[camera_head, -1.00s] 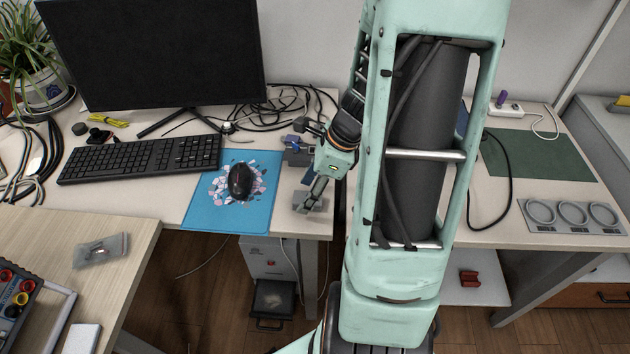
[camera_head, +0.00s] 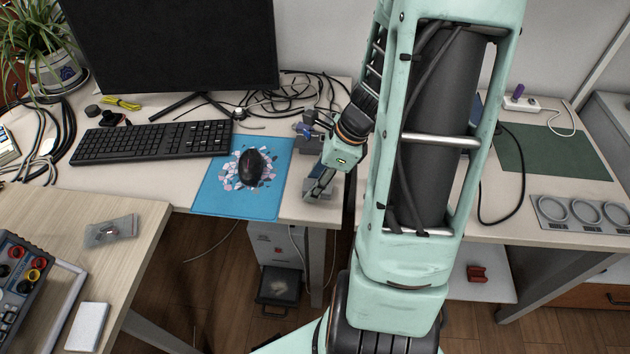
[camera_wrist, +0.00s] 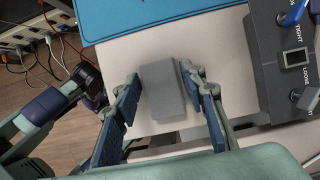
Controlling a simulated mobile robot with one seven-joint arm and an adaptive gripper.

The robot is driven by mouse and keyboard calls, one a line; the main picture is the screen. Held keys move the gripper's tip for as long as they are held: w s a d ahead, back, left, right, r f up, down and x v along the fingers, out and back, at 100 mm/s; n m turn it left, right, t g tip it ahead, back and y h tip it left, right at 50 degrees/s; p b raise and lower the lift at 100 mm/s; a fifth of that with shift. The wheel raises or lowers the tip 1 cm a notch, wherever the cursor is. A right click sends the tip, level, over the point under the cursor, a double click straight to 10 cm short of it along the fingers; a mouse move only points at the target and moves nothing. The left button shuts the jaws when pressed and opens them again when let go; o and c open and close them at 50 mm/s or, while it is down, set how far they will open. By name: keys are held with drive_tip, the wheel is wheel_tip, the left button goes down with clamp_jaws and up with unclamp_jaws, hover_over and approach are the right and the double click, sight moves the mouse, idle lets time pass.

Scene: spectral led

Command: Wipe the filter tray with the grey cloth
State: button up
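The grey cloth, a folded block (camera_wrist: 168,92), lies at the table's front edge, right of the blue mat. In the head view the cloth (camera_head: 324,188) is partly hidden by my fingers. My gripper (camera_head: 317,181) is over it, pointing down. In the wrist view my gripper (camera_wrist: 161,82) is open, one blue-padded finger on each side of the cloth; the right fingertip overlaps its edge, and I cannot tell if they touch. A black tray with a pale dusty patch (camera_head: 280,288), apparently the filter tray, sticks out low on the computer tower (camera_head: 272,243) under the table.
A mouse (camera_head: 250,168) sits on the blue mat (camera_head: 213,193), beside the keyboard (camera_head: 150,142). A dark device with labelled switches (camera_wrist: 282,85) stands close right of the cloth. A grey plate with rings (camera_head: 549,212) lies on the right table. Cables hang beside the tower.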

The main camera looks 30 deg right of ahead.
drive_tip(key=shift+r, duration=0.15)
idle(0.5)
drive_tip(key=shift+r+p, duration=0.25)
drive_tip(key=shift+p, duration=0.2)
drive_tip(key=shift+c, duration=0.4)
drive_tip(key=c, duration=0.9)
drive_tip(key=shift+r+p, duration=2.8)
drive_tip(key=shift+r, duration=0.15)
